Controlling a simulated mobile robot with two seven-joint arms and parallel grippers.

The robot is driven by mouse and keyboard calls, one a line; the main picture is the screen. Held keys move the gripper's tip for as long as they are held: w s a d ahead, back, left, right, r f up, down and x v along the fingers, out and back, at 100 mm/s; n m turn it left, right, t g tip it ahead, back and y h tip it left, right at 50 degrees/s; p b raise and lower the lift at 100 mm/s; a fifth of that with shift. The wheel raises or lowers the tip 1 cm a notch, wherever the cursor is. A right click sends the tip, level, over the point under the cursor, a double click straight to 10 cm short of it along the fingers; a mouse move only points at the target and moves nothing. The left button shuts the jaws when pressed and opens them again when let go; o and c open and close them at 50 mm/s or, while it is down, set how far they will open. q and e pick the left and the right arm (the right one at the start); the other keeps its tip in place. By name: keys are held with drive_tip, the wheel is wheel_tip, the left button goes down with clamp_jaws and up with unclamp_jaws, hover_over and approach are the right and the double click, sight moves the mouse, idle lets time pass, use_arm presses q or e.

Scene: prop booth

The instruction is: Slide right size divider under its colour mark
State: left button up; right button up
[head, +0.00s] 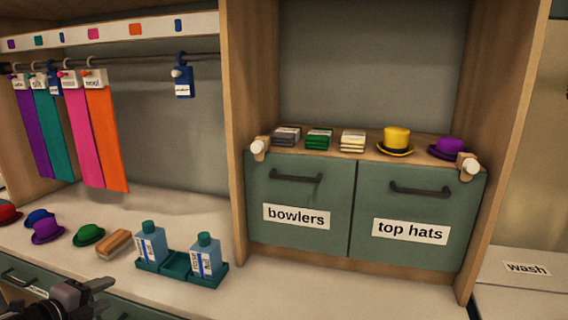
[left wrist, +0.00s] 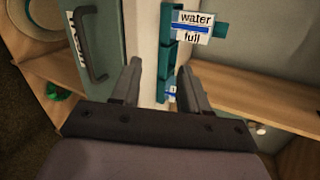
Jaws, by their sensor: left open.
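A blue size divider (head: 183,84) with a white knob hangs alone on the rail (head: 140,62), roughly below the rightmost blue colour mark (head: 178,25). Another dark blue divider (head: 55,83) hangs among the strips, between the teal and pink ones; its label is too small to read. The purple (head: 33,125), teal (head: 52,130), pink (head: 80,135) and orange (head: 104,135) strips hang at the left. My left gripper (head: 88,296) is low at the left, over the counter's front edge, far below the rail. Its fingers are apart and empty in the left wrist view (left wrist: 160,82). My right gripper is out of view.
A teal tray (head: 177,268) with two blue bottles (head: 151,243) stands on the counter near the left gripper. A brush (head: 114,244) and several hats (head: 47,230) lie left of it. A wooden upright (head: 238,130) bounds the rail bay's right side.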

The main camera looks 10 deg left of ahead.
use_arm(q)
drive_tip(key=s+d+f+n+g+h+p, duration=0.1)
drive_tip(key=s+d+f+n+g, duration=0.1)
drive_tip(key=s+d+f+n, duration=0.9)
drive_tip(key=s+d+f+n+p, duration=0.1)
drive_tip(key=s+d+f+n, duration=0.1)
drive_tip(key=d, duration=0.6)
drive_tip(key=s+d+f+n+h, duration=0.1)
drive_tip(key=s+d+f+n, duration=0.2)
drive_tip(key=d, duration=0.5)
drive_tip(key=shift+s+d+f+n+g+p, duration=0.15)
drive_tip(key=shift+s+d+n+g+p, duration=0.2)
drive_tip(key=shift+s+n, duration=0.35)
drive_tip(key=shift+a, duration=0.2)
